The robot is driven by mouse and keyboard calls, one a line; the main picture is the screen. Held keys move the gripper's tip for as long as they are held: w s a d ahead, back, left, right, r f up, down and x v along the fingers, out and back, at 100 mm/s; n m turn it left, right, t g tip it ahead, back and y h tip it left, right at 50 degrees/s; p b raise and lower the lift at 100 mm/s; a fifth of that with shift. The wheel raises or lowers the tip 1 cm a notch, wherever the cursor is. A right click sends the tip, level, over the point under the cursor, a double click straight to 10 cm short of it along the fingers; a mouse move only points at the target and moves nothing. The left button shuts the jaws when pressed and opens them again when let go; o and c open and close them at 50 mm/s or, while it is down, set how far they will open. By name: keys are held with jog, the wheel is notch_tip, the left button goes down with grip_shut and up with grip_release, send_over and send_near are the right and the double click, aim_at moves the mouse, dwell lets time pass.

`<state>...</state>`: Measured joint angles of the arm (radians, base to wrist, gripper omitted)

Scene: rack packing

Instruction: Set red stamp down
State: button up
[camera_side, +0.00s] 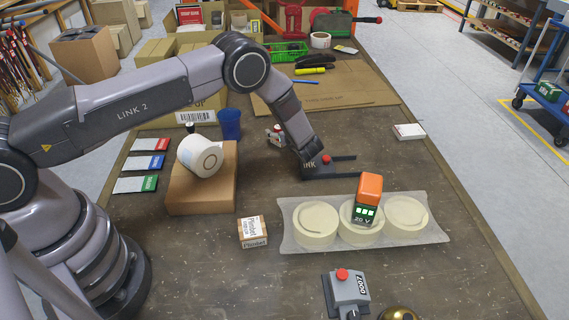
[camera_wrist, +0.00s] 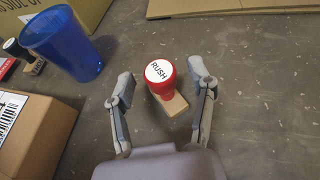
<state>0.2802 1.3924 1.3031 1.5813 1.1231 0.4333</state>
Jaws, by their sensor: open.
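The red stamp (camera_wrist: 162,88), with a round white "RUSH" label on its knob and a pale wooden base, appears to sit on the brown tabletop in the wrist view. My gripper (camera_wrist: 160,74) has one finger on each side of the knob. Both fingers are spread, and gaps show between them and the stamp.
A blue cup (camera_wrist: 65,45) and a cardboard box (camera_wrist: 32,130) stand left of the stamp. A tray (camera_side: 290,243) holds cream discs, with an orange battery (camera_side: 369,188) on the middle one.

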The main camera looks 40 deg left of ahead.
jog(key=v, duration=1.2)
jog(key=s+a+r+n+g+h, duration=0.1)
jog(key=s+a+r+n+g, duration=0.2)
jog(key=r, duration=0.5)
jog(key=s+a+r+n+h, duration=0.25)
jog(key=s+r+n, duration=0.3)
jog(key=r, duration=0.35)
jog(key=s+a+r+n+g+h, duration=0.15)
jog(key=s+a+r+n, duration=0.25)
jog(key=r, duration=0.4)
jog(key=s+r+n+t+h, duration=0.2)
jog(key=s+n, duration=0.3)
jog(key=s, duration=0.7)
jog(key=s+d+r+n+t+h, duration=0.1)
jog(key=s+r+n+h, duration=0.3)
jog(key=s, duration=0.8)
jog(key=shift+s+d+r+n+t+h, duration=0.2)
jog(key=shift+r+n+t+h, duration=0.25)
jog(key=shift+r+n, duration=0.3)
